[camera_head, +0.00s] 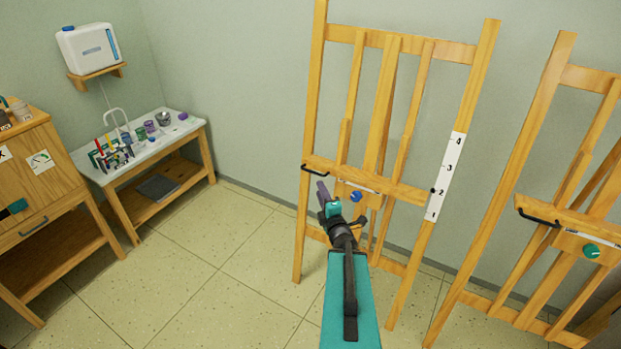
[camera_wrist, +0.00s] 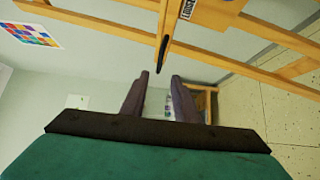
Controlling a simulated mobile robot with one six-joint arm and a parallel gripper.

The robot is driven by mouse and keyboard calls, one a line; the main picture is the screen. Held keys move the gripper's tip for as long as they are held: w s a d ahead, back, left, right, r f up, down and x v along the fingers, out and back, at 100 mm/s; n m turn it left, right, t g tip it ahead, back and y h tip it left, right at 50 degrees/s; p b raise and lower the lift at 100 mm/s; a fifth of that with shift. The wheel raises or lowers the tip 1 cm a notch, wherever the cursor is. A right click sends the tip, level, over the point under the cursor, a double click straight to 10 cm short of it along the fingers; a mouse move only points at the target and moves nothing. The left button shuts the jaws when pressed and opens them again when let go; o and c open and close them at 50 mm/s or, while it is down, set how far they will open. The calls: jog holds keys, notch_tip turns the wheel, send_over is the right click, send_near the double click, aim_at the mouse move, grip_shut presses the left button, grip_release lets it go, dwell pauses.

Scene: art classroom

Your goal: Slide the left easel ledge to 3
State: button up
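The left easel (camera_head: 384,110) is a wooden frame with a ledge (camera_head: 400,192) across it. A white scale (camera_head: 446,176) numbered up to 4 is on its right leg, and the ledge's black pointer (camera_head: 432,190) sits at about 2. A black handle (camera_head: 314,170) is at the ledge's left end, and a blue knob (camera_head: 355,197) is on its front. My gripper (camera_head: 322,191) is just below the handle in the head view. In the wrist view, my gripper (camera_wrist: 160,77) has its fingers apart with nothing between them. The black handle (camera_wrist: 163,55) lies just beyond the fingertips.
A second easel with a green knob (camera_head: 591,251) stands at the right. A sink table (camera_head: 190,126) with jars and brushes and a wooden cabinet (camera_head: 38,165) are at the left. The tiled floor (camera_head: 235,240) between is clear.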

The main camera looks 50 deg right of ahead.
aim_at(313, 173)
jog(key=b+x, duration=0.4)
jog(key=b, duration=0.3)
jog(key=shift+w+f, duration=0.15)
jog(key=shift+f, duration=0.05)
jog(key=w+b, duration=0.1)
jog(key=b, duration=0.2)
jog(key=shift+d+b, duration=0.25)
jog(key=shift+b, duration=0.1)
jog(key=w+b, duration=0.1)
jog(key=b, duration=0.4)
jog(key=shift+d+r, duration=0.1)
jog(key=shift+d, duration=0.3)
jog(key=shift+w+d+r, duration=0.15)
jog(key=shift+w+d, duration=0.15)
jog(key=shift+w, duration=0.1)
jog(key=shift+x, duration=2.25)
grip_shut()
